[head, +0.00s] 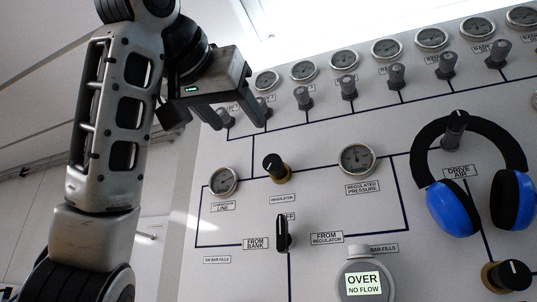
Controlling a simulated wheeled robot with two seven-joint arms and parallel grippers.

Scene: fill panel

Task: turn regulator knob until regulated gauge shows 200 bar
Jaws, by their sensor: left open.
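The regulator knob (277,168), black with a brass base, sits on the grey panel above the label "REGULATOR". The regulated pressure gauge (357,159) is to its right; its needle reading is too small to tell. My left gripper (220,119) is open and empty at the panel's upper left, above and left of the regulator knob and apart from it. My right gripper is not in view.
A row of gauges (387,48) and grey valve knobs (397,76) runs along the panel's top. A line gauge (223,181) is left of the regulator knob, a black selector handle (282,232) below it. Blue headphones (452,207) hang at right. A display (364,283) reads "OVER NO FLOW".

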